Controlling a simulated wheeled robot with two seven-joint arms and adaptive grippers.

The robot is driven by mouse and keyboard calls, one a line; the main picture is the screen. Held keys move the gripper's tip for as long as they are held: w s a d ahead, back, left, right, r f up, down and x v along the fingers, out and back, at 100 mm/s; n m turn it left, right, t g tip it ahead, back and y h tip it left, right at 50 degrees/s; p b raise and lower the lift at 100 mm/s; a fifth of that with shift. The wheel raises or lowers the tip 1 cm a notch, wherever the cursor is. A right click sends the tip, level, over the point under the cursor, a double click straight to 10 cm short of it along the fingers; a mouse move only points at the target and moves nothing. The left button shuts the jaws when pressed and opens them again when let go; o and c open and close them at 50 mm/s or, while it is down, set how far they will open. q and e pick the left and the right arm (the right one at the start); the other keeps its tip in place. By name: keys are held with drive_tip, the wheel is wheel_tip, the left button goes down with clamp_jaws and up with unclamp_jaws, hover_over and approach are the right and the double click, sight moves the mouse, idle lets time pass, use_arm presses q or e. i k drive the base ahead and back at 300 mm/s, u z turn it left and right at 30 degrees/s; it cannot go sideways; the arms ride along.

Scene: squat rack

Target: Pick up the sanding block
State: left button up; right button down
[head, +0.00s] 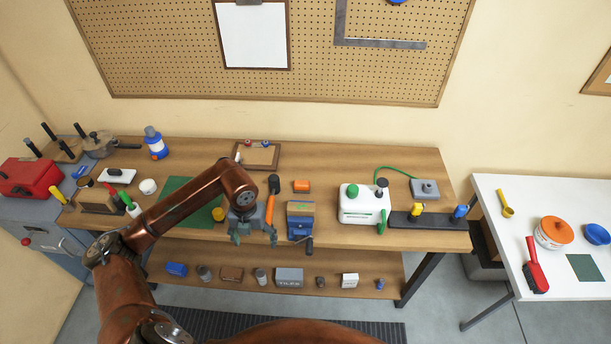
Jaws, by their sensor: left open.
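A small orange block (302,186) lies on the wooden workbench (340,160), right of centre and behind the blue vise. It looks most like the sanding block, but it is too small to be sure. My left gripper (253,238) is over the front part of the bench, to the left of and nearer than the orange block. Its fingers are apart with nothing held between them. An orange-handled tool (270,205) shows close beside the gripper, on its right. My right gripper is not in view.
A blue vise (300,222) stands at the bench's front edge, right of my gripper. A white-and-green machine (363,204) stands farther right. A green mat (190,192) lies partly behind my left arm. A wooden frame (274,156) lies at the back.

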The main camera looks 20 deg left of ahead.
sight(303, 186)
drive_tip(key=i, duration=1.4)
